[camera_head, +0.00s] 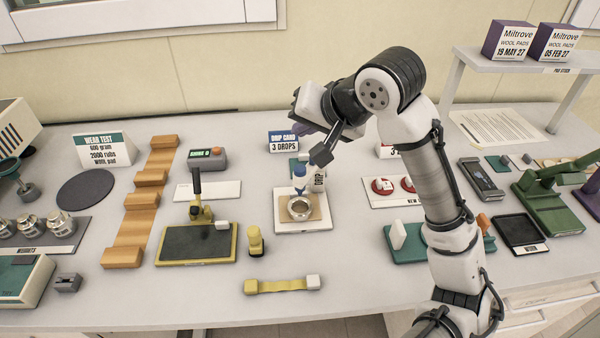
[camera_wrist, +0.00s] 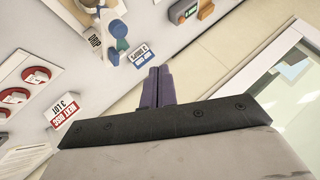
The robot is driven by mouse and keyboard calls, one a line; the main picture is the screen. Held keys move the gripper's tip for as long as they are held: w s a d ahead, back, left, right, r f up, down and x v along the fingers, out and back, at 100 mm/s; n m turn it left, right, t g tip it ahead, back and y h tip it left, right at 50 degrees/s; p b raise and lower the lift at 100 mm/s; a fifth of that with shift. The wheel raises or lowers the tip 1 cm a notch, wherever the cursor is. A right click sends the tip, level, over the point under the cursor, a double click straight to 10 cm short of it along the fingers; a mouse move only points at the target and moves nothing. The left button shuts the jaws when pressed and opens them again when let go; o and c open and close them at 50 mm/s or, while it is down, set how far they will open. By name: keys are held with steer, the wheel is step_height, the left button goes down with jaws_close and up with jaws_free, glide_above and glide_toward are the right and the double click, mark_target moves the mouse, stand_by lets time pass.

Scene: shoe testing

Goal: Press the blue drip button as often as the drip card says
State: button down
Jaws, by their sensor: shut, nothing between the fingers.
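The drip card (camera_head: 284,142) stands at the middle back of the table and reads 3 DROPS; it shows upside down in the wrist view (camera_wrist: 141,53). In front of it is the drip station with a blue drip button (camera_head: 299,170), also in the wrist view (camera_wrist: 117,28), above a round pale dish (camera_head: 300,208) on a brown square. My gripper (camera_head: 304,128) is shut and empty, its purple fingers (camera_wrist: 158,72) close together. It is up near the card, behind and above the button and apart from it. My arm partly hides the station.
Right of the station is a white tray with red discs (camera_head: 382,186) and a partly hidden card. To the left are a black-topped yellow tray (camera_head: 198,243) and an orange ramp (camera_head: 140,205). A shelf with two purple boxes (camera_head: 507,40) stands at the back right.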

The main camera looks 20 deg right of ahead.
mark_target(303, 171)
steer(key=shift+f+b, duration=2.15)
steer(key=shift+f, duration=1.05)
steer(key=shift+f, duration=0.15)
steer(key=shift+f, duration=0.25)
steer(key=shift+f+b, duration=0.45)
steer(key=shift+b, duration=0.05)
steer(key=shift+r, duration=0.15)
steer(key=shift+r+p, duration=0.75)
steer(key=shift+p, duration=0.1)
step_height(303, 171, up, 5)
steer(key=p, duration=0.4)
steer(key=shift+p, duration=0.3)
stand_by(2.0)
